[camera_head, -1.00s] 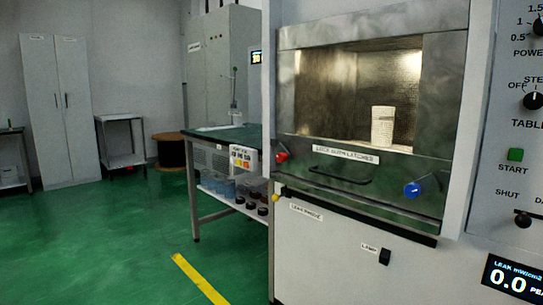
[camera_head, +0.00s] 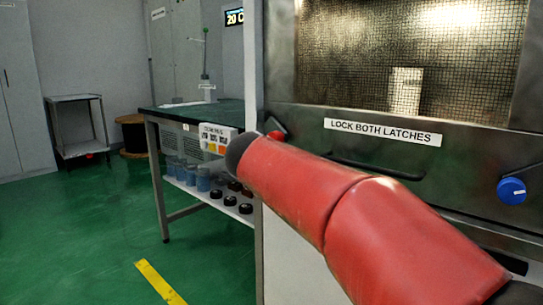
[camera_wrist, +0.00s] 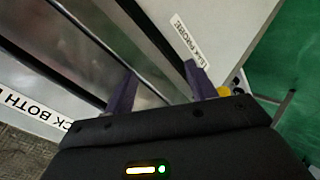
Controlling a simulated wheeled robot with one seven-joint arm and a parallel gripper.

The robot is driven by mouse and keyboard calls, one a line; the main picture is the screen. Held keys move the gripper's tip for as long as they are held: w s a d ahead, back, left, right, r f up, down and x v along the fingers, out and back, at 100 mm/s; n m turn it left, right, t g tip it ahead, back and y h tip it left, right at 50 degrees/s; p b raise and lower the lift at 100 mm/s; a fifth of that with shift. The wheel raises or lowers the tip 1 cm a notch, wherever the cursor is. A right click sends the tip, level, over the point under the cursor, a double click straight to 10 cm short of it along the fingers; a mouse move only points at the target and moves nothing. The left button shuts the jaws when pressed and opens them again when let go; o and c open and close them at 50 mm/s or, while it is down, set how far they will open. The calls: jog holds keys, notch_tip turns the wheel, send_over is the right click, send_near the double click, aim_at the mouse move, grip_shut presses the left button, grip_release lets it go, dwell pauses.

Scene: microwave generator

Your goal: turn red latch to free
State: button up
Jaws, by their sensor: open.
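The red latch (camera_head: 277,135) shows at the lower left of the microwave door in the head view, just above my red arm, which hides part of it. The door label "LOCK BOTH LATCHES" (camera_head: 383,132) is right of it. The blue latch (camera_head: 511,191) is at the door's lower right. In the wrist view my gripper (camera_wrist: 158,88) is open, its two purple fingers apart, with bare metal panel between them and nothing held. The red latch is not visible there. My gripper's fingers cannot be made out in the head view.
A dark door handle (camera_head: 375,167) lies behind my arm. A yellow knob (camera_wrist: 224,91) shows beside the right finger, near the leak probe label (camera_wrist: 190,42). A green-topped bench (camera_head: 215,110) with jars stands left of the microwave.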

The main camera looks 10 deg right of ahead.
jog(key=w+a+r+t+h+b, duration=0.35)
jog(key=w+a+r+h, duration=0.25)
jog(key=w+a+r, duration=0.3)
jog(key=x, duration=0.4)
jog(key=f+p+x, duration=0.1)
jog(key=x, duration=0.1)
jog(key=shift+w+d+f, duration=0.1)
jog(key=shift+w, duration=0.45)
jog(key=shift+c, duration=0.2)
jog(key=c, duration=0.9)
